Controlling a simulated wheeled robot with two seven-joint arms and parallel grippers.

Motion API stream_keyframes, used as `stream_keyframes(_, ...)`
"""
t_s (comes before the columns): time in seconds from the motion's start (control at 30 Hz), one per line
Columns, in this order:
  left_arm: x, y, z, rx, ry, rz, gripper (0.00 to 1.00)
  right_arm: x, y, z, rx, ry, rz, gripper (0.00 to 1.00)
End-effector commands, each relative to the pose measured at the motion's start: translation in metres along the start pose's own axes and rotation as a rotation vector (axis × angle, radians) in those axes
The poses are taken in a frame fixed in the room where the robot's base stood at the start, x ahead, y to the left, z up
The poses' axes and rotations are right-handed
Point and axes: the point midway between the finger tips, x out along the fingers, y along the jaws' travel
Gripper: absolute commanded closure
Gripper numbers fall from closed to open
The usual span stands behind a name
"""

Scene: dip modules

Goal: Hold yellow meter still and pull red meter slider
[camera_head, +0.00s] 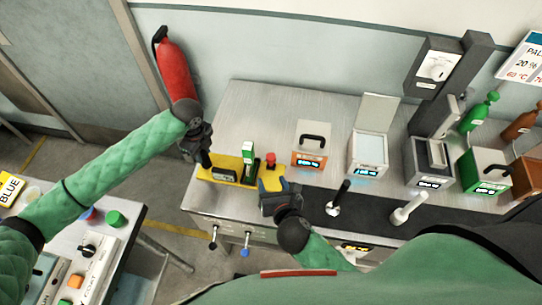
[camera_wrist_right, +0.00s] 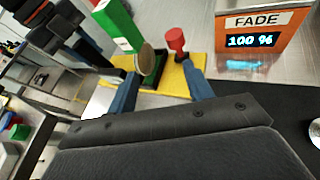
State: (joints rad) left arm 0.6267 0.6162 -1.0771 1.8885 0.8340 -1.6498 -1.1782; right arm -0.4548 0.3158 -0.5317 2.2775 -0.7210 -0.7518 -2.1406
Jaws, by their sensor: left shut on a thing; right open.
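The yellow meter (camera_head: 235,178) sits at the left front of the metal bench, with a small dark display, an upright green-and-white block (camera_head: 248,155) and a red knob (camera_head: 270,159). My left gripper (camera_head: 205,162) is shut on the meter's left end. My right gripper (camera_head: 272,184) is open and empty, in front of the meter's right end. In the right wrist view, the red knob (camera_wrist_right: 176,42) stands just beyond the gap between my blue fingertips (camera_wrist_right: 162,85), apart from them. The yellow base (camera_wrist_right: 172,78) is partly hidden by the fingers.
An orange FADE unit (camera_head: 308,157) stands right of the meter. White, grey and green units stand further right. A black lever (camera_head: 338,198) and a white lever (camera_head: 408,208) rise from the dark front strip. A side table with buttons (camera_head: 115,219) is at lower left.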

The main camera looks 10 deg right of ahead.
Motion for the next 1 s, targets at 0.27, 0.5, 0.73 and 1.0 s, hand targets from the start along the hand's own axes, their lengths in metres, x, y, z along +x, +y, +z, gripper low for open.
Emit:
stream_keyframes(0.27,-0.001,0.0,0.0,0.0,0.0,-0.001,0.88,0.004,-0.009,0.009,-0.11,-0.015,-0.135,0.49)
stream_keyframes(0.5,-0.001,0.0,0.0,0.0,0.0,-0.001,0.88,0.014,-0.012,0.011,-0.133,-0.016,-0.16,0.49)
stream_keyframes(0.73,-0.001,0.0,0.0,0.0,0.0,-0.001,0.88,0.049,-0.017,0.012,-0.133,-0.016,-0.159,0.49)
stream_keyframes(1.0,-0.001,0.0,0.0,0.0,0.0,-0.001,0.88,0.094,-0.024,0.014,-0.132,-0.016,-0.158,0.49)
